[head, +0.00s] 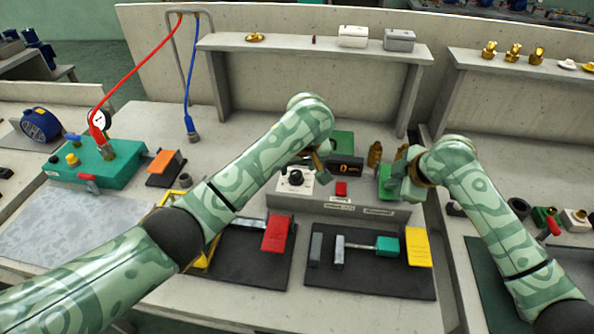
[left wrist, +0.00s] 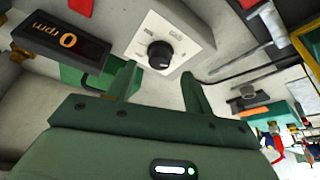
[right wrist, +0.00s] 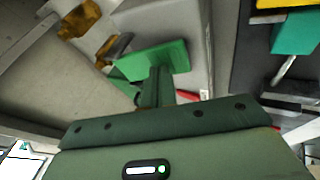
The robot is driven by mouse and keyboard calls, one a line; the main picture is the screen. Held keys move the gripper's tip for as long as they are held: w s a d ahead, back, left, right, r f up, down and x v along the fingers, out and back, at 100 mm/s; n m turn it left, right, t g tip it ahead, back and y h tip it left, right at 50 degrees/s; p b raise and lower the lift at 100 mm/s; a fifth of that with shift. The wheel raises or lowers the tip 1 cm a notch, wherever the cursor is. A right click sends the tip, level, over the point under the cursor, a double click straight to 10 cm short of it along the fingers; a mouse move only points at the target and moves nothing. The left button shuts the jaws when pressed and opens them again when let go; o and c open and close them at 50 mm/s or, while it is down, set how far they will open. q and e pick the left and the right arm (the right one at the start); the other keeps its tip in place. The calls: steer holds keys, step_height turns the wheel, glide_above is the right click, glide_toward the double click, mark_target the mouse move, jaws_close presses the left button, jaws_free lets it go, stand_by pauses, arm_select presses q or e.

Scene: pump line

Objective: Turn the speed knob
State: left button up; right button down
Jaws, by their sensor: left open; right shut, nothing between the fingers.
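The speed knob (head: 295,178) is a black round dial on a white plate on the grey console. It also shows in the left wrist view (left wrist: 160,54), with scale marks around it. My left gripper (head: 318,168) is open just by the knob. In the left wrist view its fingers (left wrist: 161,82) point at the knob, one to each side of its line, apart from it. My right gripper (head: 398,180) is shut and empty by a green block (head: 385,178) at the console's right end. In the right wrist view its fingertips (right wrist: 156,80) overlap that block; contact cannot be told.
A display (left wrist: 60,45) reading 0 rpm stands beside the knob. A red button (head: 341,188) lies right of the knob. Black boards with red (head: 276,233) and yellow (head: 418,247) plates lie in front. A brass fitting (head: 374,153) stands behind. A shelf (head: 300,43) spans the back.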

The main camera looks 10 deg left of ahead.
mark_target(296, 174)
arm_select(q)
steer(key=shift+x, duration=1.9)
steer(key=c, duration=1)
steer(key=shift+o, duration=0.2)
